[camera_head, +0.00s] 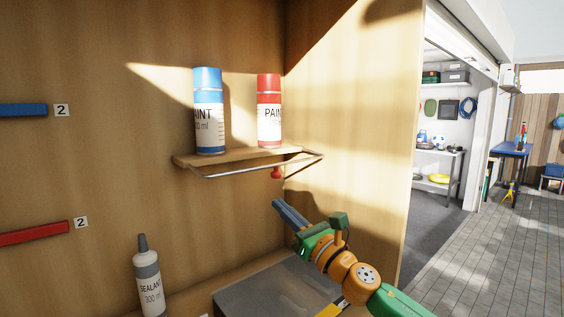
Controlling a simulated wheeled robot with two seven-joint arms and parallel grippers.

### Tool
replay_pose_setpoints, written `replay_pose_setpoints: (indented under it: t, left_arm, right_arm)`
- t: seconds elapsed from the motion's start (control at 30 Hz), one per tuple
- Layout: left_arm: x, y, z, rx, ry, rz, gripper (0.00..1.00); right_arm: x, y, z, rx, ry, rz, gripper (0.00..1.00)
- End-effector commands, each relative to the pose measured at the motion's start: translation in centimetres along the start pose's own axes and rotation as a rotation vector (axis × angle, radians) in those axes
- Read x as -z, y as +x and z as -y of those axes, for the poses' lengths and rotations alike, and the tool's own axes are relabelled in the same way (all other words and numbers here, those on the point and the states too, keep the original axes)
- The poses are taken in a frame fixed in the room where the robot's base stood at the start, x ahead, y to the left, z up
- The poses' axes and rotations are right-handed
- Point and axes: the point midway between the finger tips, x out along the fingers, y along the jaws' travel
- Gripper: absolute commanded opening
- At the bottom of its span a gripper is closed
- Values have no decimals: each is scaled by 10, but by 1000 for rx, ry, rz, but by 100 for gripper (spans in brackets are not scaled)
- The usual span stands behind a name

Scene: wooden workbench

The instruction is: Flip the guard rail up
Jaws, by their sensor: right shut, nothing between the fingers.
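The guard rail (245,170) is a thin metal bar along the front of a small wooden shelf (187,161). It sits low, just out from and below the shelf's front edge, and its right end reaches past the shelf to the right. My right gripper (278,204) is shut and empty. Its dark fingers point up and left, below the right part of the rail and apart from it. A red knob (277,173) shows under the rail, above my fingertips. My left gripper is not in view.
A blue paint can (208,110) and a red paint can (269,112) stand upright on the shelf. A sealant bottle (148,278) stands lower left. A wooden side panel (375,130) rises to the right.

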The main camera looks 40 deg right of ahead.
Motion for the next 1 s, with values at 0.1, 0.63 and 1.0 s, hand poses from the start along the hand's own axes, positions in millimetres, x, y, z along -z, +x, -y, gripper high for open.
replay_pose_setpoints:
  t: [0.1, 0.63, 1.0]
  left_arm:
    - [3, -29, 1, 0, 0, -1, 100]
    - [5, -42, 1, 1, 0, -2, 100]
    - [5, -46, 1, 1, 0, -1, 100]
  right_arm:
    - [-22, 14, -2, -4, -4, 0, 0]
    - [-38, 17, -2, -4, -1, -1, 0]
    - [-45, 16, 1, -4, -1, -2, 0]
